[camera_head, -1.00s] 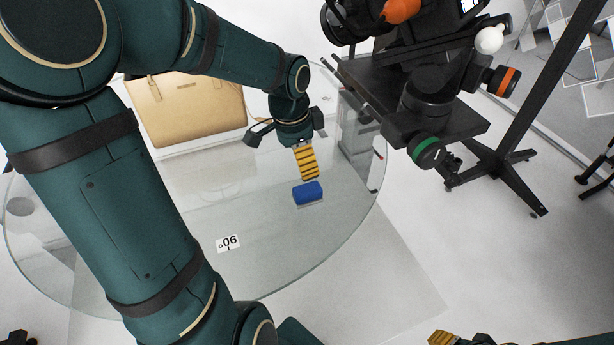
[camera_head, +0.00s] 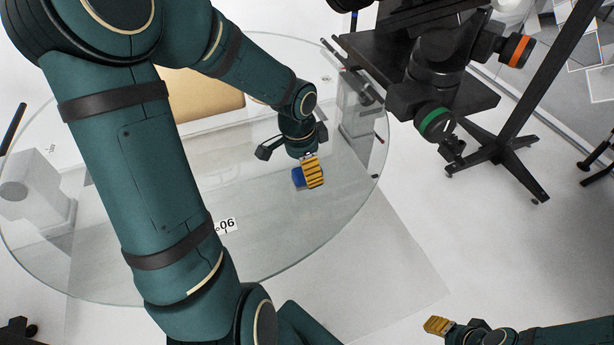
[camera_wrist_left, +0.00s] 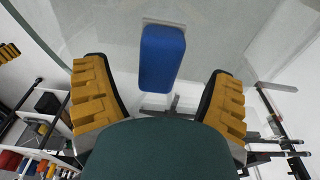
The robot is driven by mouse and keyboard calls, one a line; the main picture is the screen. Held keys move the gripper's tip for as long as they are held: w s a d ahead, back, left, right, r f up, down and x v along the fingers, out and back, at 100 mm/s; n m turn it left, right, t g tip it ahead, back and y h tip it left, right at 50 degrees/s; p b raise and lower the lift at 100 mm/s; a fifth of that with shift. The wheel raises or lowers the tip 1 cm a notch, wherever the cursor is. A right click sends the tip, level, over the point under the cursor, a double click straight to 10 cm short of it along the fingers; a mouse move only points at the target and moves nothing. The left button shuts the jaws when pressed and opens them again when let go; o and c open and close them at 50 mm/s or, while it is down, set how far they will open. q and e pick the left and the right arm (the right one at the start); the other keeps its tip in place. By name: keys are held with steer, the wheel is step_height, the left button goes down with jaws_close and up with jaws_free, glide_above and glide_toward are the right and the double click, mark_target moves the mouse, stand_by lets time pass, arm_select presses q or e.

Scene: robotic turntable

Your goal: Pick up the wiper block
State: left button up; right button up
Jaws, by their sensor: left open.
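The wiper block is a blue block (camera_head: 298,177) lying on the round glass table (camera_head: 285,235). In the head view it is partly hidden behind the yellow finger pad of my left gripper (camera_head: 312,172). In the left wrist view the block (camera_wrist_left: 162,58) lies ahead of and between the two yellow fingertips of the left gripper (camera_wrist_left: 160,95), which are spread apart with nothing between them. My right gripper (camera_head: 437,326) shows at the bottom right with a yellow finger pad, away from the table; its opening is not clear.
A tan bag (camera_head: 200,95) stands at the far side of the table. A label marked 06 (camera_head: 227,225) lies on the glass. A black stand (camera_head: 490,155) with dark equipment is to the right. The glass around the block is clear.

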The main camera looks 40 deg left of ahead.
arm_select(q)
steer(key=f, duration=0.3)
steer(key=shift+w+d+f+b, duration=0.2)
steer(key=shift+w+f+b, duration=0.05)
steer(key=shift+b, duration=0.15)
steer(key=c, duration=1.4)
jaws_close()
step_height(320, 180, up, 10)
steer(key=p, duration=0.2)
steer(key=shift+r+p, duration=0.1)
steer(key=shift+p, duration=0.25)
